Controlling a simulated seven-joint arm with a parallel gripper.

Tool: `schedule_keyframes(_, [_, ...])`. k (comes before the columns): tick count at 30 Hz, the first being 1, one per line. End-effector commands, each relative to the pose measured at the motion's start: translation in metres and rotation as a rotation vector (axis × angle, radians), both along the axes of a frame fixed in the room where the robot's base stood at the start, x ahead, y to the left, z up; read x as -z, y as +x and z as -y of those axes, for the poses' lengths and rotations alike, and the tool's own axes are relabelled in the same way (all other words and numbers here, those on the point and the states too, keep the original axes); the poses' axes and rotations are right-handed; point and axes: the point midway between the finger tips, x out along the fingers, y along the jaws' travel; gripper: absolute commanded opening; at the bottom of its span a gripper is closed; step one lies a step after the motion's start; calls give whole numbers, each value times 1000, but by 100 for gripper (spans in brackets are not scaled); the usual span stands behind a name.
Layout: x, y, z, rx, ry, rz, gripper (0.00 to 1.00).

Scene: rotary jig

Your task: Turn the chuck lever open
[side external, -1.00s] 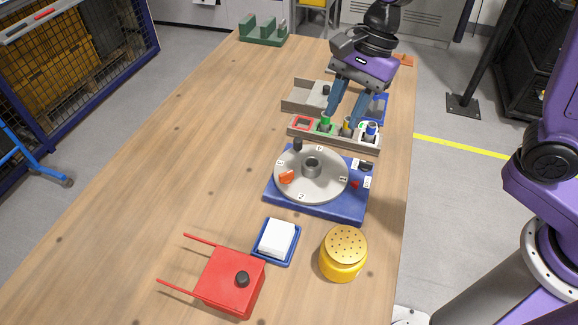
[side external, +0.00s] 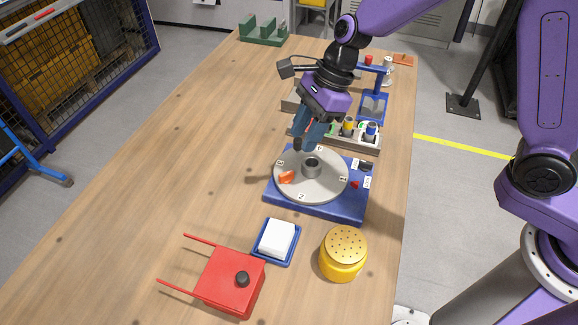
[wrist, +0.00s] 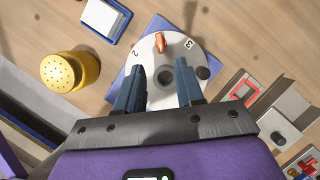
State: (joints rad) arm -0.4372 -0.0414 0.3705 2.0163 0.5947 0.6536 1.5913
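The rotary jig is a blue base (side external: 330,207) with a round grey disc (side external: 318,190) bearing number labels. A grey ring-shaped chuck (side external: 312,166) stands at the disc's centre; it also shows in the wrist view (wrist: 164,78). An orange lever-like piece (side external: 287,177) sits on the disc near its edge and shows in the wrist view (wrist: 160,42). A black knob (wrist: 203,73) is at the disc's rim, partly hidden by my fingers in the side view. My gripper (wrist: 159,92) is open and empty above the disc's far side. Its fingers frame the chuck in the wrist view, without visible contact.
A rack (side external: 365,146) with coloured cylinders stands just behind the jig. A blue tray with a white block (side external: 277,238), a yellow perforated-top can (side external: 343,255) and a red box with two rods (side external: 230,280) stand in front. The table's left side is clear.

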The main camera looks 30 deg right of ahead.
Motion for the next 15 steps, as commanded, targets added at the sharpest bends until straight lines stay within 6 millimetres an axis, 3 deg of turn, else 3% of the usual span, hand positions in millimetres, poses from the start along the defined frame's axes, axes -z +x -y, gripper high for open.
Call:
schedule_keyframes(6, [39,-2,-16,-2,-4,-5,37])
schedule_keyframes(15, [78,-1,-32,-3,-2,-1,37])
